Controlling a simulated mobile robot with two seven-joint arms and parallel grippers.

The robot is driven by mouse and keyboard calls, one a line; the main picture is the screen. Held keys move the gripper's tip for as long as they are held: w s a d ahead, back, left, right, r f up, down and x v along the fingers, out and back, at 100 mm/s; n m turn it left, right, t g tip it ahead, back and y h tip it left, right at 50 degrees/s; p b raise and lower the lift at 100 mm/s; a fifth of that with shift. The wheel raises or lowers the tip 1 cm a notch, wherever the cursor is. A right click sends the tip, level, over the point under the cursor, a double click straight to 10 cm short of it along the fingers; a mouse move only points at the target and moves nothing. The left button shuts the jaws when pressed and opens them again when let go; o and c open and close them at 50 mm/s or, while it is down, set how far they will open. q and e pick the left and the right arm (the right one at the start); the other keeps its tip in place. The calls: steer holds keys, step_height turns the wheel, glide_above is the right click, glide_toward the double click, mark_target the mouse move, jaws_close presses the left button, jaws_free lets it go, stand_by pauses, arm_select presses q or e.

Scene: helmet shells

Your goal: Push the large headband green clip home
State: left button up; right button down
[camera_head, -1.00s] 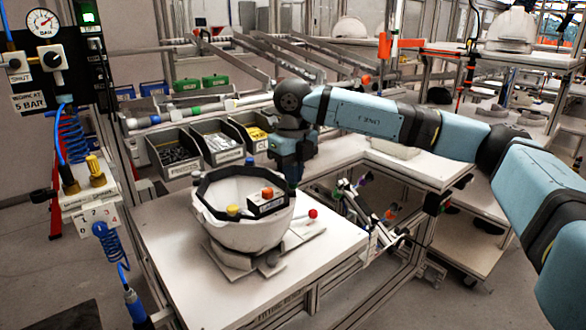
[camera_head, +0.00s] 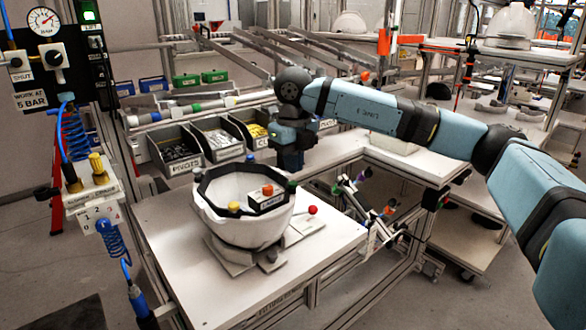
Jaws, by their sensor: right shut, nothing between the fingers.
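A white helmet shell (camera_head: 245,228) sits open side up on a grey fixture (camera_head: 236,258) on the white table. A black headband (camera_head: 205,180) lines its rim. A yellow clip (camera_head: 234,207) and an orange clip (camera_head: 268,190) stand on the near side. A small green clip (camera_head: 292,186) shows at the right rim; I cannot tell how deep it sits. My right gripper (camera_head: 291,170) is shut and empty, pointing down just above the right-rim green clip. My left gripper is not in view.
Bins of small parts (camera_head: 215,138) stand behind the shell. A red knob (camera_head: 312,210) rises from the fixture's right side. The table's front left (camera_head: 180,270) is clear. A gauge panel (camera_head: 45,60) and blue hoses are at the left.

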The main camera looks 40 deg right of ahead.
step_height(320, 180, up, 5)
steer(key=b, duration=0.1)
step_height(320, 180, up, 6)
glide_above(292, 184)
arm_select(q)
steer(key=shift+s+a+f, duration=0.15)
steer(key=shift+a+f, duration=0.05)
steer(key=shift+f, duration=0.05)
arm_select(e)
steer(key=shift+w+d, duration=0.2)
steer(key=shift+d, duration=0.1)
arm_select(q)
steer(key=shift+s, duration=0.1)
